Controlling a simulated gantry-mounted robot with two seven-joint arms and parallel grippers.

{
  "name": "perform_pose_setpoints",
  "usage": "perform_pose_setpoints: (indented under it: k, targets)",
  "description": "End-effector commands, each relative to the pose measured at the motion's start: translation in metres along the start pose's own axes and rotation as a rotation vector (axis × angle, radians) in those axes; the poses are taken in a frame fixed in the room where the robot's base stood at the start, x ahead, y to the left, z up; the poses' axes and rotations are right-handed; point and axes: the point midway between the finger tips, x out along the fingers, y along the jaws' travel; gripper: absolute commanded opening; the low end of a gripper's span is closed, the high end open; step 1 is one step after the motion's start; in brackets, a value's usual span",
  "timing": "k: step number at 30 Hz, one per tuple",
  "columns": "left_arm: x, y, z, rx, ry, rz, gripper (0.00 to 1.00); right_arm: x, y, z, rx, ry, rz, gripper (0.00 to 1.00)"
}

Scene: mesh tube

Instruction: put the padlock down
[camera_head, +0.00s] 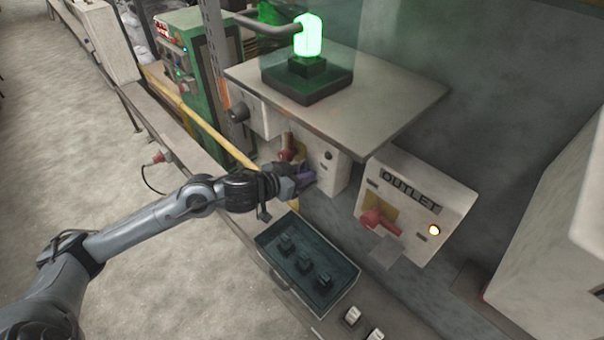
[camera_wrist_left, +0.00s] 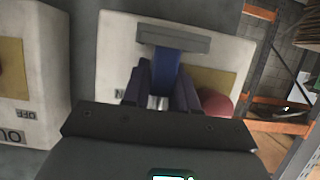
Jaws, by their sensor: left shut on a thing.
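My left gripper (camera_head: 304,180) reaches in from the left to the front of a pale box (camera_head: 326,160) with a red handle (camera_head: 290,148). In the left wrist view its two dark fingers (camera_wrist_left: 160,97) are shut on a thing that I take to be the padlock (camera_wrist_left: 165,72). A blue part and a bit of silver metal show between the fingers; the rest is hidden. A grey ledge (camera_wrist_left: 173,38) on the pale box lies just beyond the blue part. I cannot tell whether the padlock touches the box. My right gripper is not in view.
A dark tray (camera_head: 262,243) with several small dark blocks lies below the gripper. The OUTLET box (camera_head: 455,200), with a red handle (camera_head: 380,222), stands to the right. A grey tabletop (camera_head: 400,97) with a glowing green lamp (camera_head: 308,36) overhangs behind the gripper.

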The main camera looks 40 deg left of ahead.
Motion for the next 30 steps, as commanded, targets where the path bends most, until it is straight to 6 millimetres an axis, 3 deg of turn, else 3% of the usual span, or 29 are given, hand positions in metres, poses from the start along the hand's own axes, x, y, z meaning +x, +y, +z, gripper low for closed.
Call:
perform_pose_setpoints:
  k: [8,9,13,25,30]
  targets:
    - [0.001,0.000,0.003,-0.001,0.000,0.000,0.00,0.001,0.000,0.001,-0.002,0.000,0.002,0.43]
    - [0.001,0.000,0.003,0.000,0.000,0.000,0.32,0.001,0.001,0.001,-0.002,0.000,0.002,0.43]
    - [0.001,0.000,0.003,0.000,0.000,0.000,0.52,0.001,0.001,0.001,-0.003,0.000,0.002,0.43]
    - [-0.001,0.000,-0.002,0.001,0.000,-0.001,0.53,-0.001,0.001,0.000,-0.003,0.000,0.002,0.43]
    - [-0.012,-0.001,0.001,0.001,-0.002,-0.001,0.53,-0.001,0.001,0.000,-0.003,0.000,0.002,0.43]
